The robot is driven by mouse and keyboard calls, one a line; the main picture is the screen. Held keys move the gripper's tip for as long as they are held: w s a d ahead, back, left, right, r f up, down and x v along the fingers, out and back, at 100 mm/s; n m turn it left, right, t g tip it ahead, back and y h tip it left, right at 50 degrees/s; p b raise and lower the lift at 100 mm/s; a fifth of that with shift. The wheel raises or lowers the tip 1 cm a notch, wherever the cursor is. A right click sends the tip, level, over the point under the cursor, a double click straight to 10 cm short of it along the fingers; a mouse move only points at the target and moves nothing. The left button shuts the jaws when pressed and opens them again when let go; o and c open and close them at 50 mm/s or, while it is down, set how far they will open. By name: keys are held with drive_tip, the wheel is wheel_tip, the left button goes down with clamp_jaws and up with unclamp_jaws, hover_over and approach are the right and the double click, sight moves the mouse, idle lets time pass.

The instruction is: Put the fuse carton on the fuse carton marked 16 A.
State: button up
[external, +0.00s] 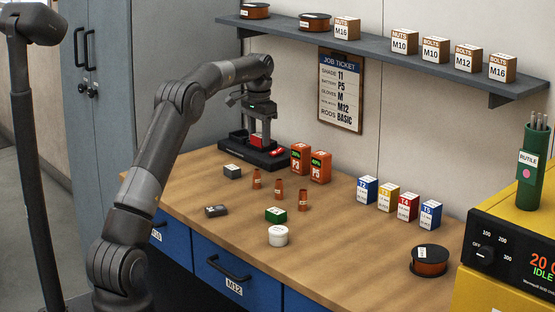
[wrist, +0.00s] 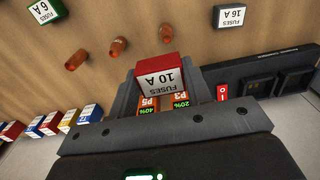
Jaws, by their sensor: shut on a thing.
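My gripper (external: 259,134) is shut on a red and white fuse carton (external: 256,140), held above a black bay unit at the back of the bench. In the wrist view, the carton (wrist: 160,74) reads "FUSES 10 A" and sits between the fingers (wrist: 158,88). The fuse carton marked 16 A (wrist: 230,17), dark with a white label, stands apart at the top right of the wrist view. It appears to be the dark box (external: 232,171) on the bench in the external view. Nothing is seen on top of it.
The black bay unit (external: 270,161) and orange packs P3 (external: 300,158) and P5 (external: 320,166) are close to my gripper. Several copper-coloured nozzles (external: 276,190) stand beside the 16 A carton. A green 6 A carton (wrist: 45,10) and a white tub (external: 278,237) are nearer the front.

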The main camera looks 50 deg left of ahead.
hover_over(231, 168)
drive_tip(key=f, duration=0.7)
drive_tip(key=shift+w+a, duration=0.1)
drive_tip(key=shift+a, duration=0.1)
drive_tip(key=shift+f, duration=1.9)
drive_tip(key=shift+f, duration=0.15)
drive_tip(key=o, duration=1)
wheel_tip(231, 168, up, 12)
drive_tip(key=shift+d+r, duration=0.1)
drive_tip(key=shift+r, duration=0.1)
